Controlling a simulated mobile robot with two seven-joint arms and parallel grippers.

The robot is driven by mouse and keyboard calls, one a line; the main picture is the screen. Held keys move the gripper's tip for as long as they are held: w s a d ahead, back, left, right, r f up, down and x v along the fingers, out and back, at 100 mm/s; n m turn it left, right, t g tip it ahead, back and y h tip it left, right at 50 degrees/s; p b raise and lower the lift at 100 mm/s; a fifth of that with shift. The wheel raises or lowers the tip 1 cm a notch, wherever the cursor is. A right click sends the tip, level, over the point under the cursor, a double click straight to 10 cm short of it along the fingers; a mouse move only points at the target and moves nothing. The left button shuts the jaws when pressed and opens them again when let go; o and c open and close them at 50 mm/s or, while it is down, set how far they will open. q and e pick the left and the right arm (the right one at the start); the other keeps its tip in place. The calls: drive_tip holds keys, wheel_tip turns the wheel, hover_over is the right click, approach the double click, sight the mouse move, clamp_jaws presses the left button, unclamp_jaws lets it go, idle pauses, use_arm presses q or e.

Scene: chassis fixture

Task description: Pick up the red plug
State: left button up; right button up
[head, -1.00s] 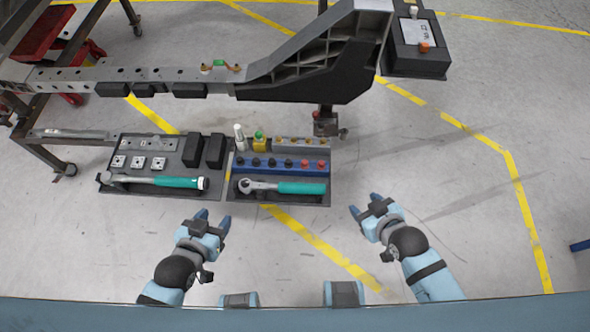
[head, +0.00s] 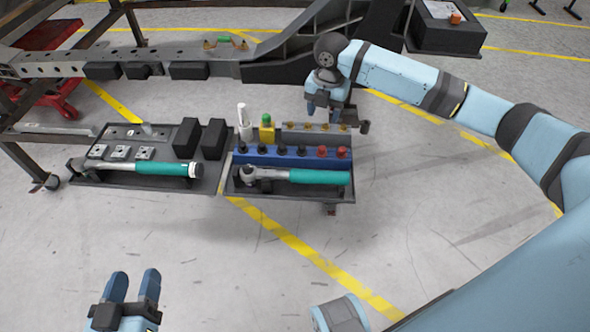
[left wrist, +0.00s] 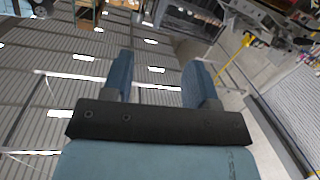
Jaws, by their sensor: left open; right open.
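Two red plugs, one (head: 322,152) left of the other (head: 341,153), stand at the right end of a blue rack (head: 262,157). Several dark plugs stand to their left in the same rack. My right gripper (head: 325,112) points down with open, empty jaws. In the head view it appears just behind the red plugs, over the right end of the grey strip with brass pieces; its exact height is hard to tell. My left gripper (head: 134,280) is open and empty at the lower left, well in front of the trays. Its fingers also show in the left wrist view (left wrist: 160,80).
A teal-handled ratchet (head: 300,176) lies in front of the rack in the right tray (head: 290,198). A white bottle (head: 244,122) and a yellow green-topped item (head: 267,130) stand behind it. The left tray (head: 140,184) holds another teal-handled tool. The chassis beam (head: 290,65) runs behind.

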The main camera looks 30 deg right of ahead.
drive_tip(key=b, duration=0.3)
hover_over(322, 147)
drive_tip(key=shift+n, duration=0.3)
wheel_tip(322, 147, down, 8)
drive_tip(key=shift+w, duration=0.15)
drive_tip(key=shift+f, duration=0.25)
drive_tip(key=f, duration=0.1)
drive_tip(key=f+b, duration=0.2)
drive_tip(key=shift+s+f, duration=0.3)
drive_tip(key=shift+f, duration=0.1)
drive_tip(key=shift+f+b, duration=0.45)
drive_tip(key=shift+f, duration=0.05)
use_arm(q)
drive_tip(key=shift+s+d+r+t+h, duration=0.15)
drive_tip(key=shift+d+r+t+h, duration=0.55)
drive_tip(key=shift+d+r+h, duration=0.35)
drive_tip(key=shift+a+f, duration=0.1)
drive_tip(key=shift+a, duration=0.05)
use_arm(e)
drive_tip(key=shift+c, duration=0.4)
clamp_jaws()
